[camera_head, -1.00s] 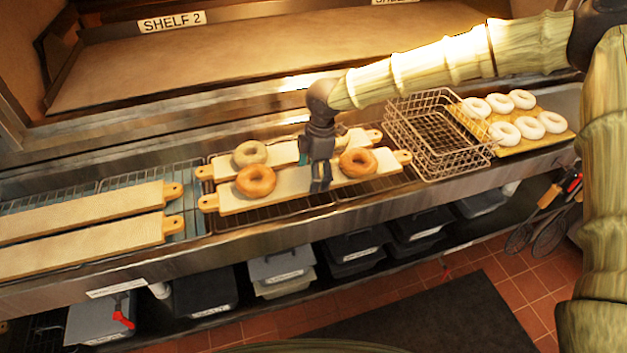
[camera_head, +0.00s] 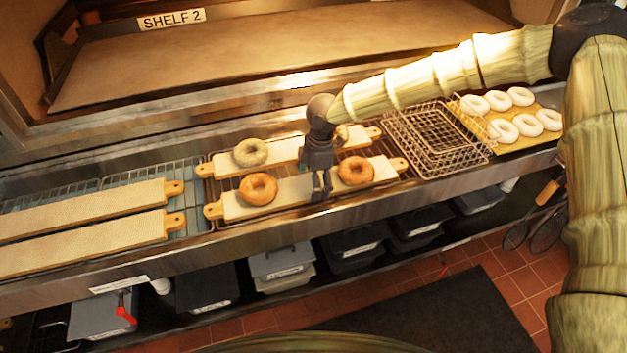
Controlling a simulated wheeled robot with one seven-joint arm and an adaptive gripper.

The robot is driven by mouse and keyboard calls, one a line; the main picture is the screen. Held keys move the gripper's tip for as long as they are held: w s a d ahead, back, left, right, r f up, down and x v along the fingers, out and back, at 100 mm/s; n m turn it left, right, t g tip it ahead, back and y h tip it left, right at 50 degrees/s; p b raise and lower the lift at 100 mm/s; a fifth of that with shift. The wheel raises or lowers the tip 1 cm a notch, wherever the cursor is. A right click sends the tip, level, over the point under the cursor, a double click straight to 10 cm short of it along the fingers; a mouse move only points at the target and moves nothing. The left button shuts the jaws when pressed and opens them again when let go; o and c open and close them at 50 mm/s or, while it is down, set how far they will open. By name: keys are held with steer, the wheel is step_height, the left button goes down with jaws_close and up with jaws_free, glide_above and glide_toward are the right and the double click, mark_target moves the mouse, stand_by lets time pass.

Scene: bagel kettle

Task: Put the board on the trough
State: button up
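A long pale board (camera_head: 296,189) with wooden end handles carries two browned bagels (camera_head: 258,188) and (camera_head: 355,170). My gripper (camera_head: 322,192) is at its middle, between the bagels, with its fingers down against the board. The fingers look closed on the board, though their far side is hidden. A second board (camera_head: 284,152) with paler bagels (camera_head: 250,152) lies just behind; my gripper partly hides it. At the left, two bare boards (camera_head: 90,207) and (camera_head: 85,244) lie over a bluish grated section of the steel trough (camera_head: 192,197).
A wire basket (camera_head: 440,135) and a yellow tray (camera_head: 515,145) of white dough rings stand at the right. The oven shelf marked SHELF 2 (camera_head: 280,60) is behind. Lidded bins (camera_head: 283,264) sit below the steel front edge.

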stand_by(0.3)
step_height(320, 180, up, 12)
steer(key=d+b, duration=0.1)
steer(key=b, duration=0.2)
steer(key=shift+w+d, duration=0.2)
stand_by(1.5)
